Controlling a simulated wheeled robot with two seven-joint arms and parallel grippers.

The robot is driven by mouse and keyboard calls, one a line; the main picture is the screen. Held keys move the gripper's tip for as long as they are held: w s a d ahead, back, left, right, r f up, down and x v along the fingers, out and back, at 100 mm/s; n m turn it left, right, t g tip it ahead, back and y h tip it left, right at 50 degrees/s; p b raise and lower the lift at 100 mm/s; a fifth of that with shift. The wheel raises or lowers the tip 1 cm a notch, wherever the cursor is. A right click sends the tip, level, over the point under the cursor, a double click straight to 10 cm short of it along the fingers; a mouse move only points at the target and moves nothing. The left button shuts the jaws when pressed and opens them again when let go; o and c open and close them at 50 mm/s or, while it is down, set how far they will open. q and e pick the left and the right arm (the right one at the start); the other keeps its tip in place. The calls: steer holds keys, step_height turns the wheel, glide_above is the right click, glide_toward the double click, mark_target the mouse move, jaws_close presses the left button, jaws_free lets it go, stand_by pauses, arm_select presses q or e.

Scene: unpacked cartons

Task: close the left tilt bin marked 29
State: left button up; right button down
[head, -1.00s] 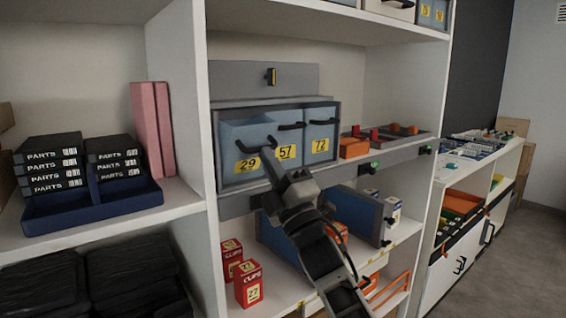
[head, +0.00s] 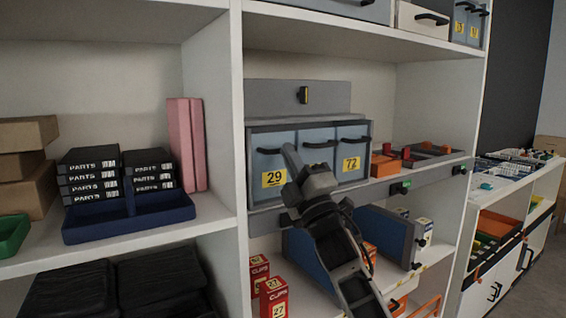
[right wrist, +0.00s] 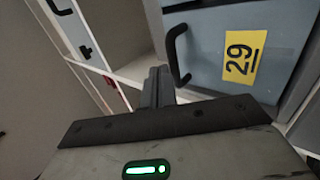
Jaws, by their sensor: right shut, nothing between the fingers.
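The left tilt bin marked 29 (head: 262,162) is a blue-grey bin with a black handle and a yellow label, at the left of a three-bin unit. Its front looks upright, about in line with its neighbours; I cannot tell whether it is fully flush. It also shows in the right wrist view (right wrist: 213,62), its handle beside my fingers. My right gripper (head: 289,149) is shut and empty, its tips in front of the right part of bin 29. It also shows in the right wrist view (right wrist: 159,85). Contact is unclear. My left gripper is out of view.
The bin marked 72 (head: 352,147) is at the unit's right; the middle bin (head: 317,156) is partly hidden by my gripper. Red clip boxes (head: 273,297) and a blue panel (head: 385,232) are below. A dark blue tray (head: 125,224) stands left of the shelf divider.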

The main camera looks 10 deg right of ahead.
steer(key=shift+w+r, duration=0.15)
stand_by(0.7)
steer(key=s+d+f+b, duration=0.1)
steer(key=s+d, duration=0.1)
steer(key=s, duration=0.5)
steer(key=s+d+f, duration=0.2)
steer(key=s+d, duration=0.1)
steer(key=s, duration=0.3)
steer(key=s+f+m+g+h, duration=0.2)
steer(key=f+m, duration=0.2)
steer(key=f, duration=0.5)
steer(key=s+a+f+m+g+h, duration=0.1)
steer(key=f+m+g, duration=0.25)
steer(key=f, duration=0.55)
steer(key=s+f+m+g+h, duration=0.15)
steer(key=f+m, duration=0.25)
steer(key=f, duration=0.5)
steer(key=s+a+f+m+g, duration=0.2)
steer(key=s+f+m+g, duration=0.5)
steer(key=s+f, duration=1.1)
steer(key=shift+f+h, duration=0.45)
steer(key=shift+f, duration=0.05)
